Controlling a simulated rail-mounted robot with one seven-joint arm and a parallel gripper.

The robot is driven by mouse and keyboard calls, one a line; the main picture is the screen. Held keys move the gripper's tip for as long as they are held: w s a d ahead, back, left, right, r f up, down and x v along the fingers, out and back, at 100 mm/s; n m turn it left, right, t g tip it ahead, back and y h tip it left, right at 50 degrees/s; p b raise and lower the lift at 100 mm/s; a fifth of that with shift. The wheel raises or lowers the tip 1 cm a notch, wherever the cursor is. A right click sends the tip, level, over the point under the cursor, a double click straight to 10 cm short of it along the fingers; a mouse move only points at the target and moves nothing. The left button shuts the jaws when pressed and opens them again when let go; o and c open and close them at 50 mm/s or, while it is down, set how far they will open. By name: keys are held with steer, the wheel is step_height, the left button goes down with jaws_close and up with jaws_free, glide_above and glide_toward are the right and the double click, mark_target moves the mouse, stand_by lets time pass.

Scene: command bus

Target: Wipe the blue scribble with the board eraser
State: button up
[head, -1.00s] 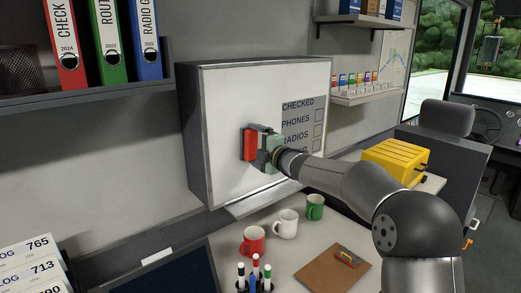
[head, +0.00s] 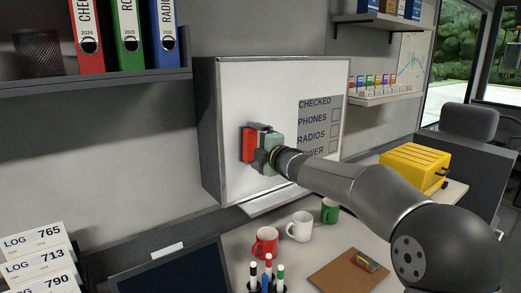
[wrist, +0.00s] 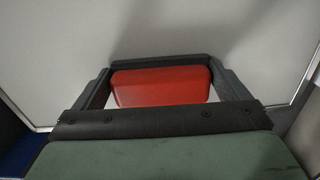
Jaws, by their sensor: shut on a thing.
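The red board eraser (head: 248,144) is between the fingers of my gripper (head: 259,146), its face at the whiteboard (head: 232,100). The wrist view shows the eraser (wrist: 160,88) framed by the dark fingers of my gripper (wrist: 160,76), with the white board surface behind it. My gripper is shut on the eraser, at the left-middle part of the board. I see no blue scribble on the visible board surface; the area behind the eraser and gripper is hidden. Whether the eraser presses on the board is hard to tell.
A printed checklist (head: 319,125) is on the board's right side. Below are a ledge (head: 280,197), red (head: 265,242), white (head: 300,226) and green (head: 330,211) mugs, a marker holder (head: 265,283) and a clipboard (head: 347,271). A yellow box (head: 412,168) stands to the right.

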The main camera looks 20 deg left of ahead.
mark_target(234, 145)
steer(key=shift+s+a+b, duration=1.35)
steer(key=shift+s+a, duration=0.25)
steer(key=shift+s, duration=0.3)
steer(key=shift+d, duration=0.1)
steer(key=shift+b+v, duration=0.55)
steer(key=shift+v, duration=2.4)
steer(key=shift+d, duration=0.2)
steer(key=shift+b+v, duration=0.3)
steer(key=shift+v, duration=1.05)
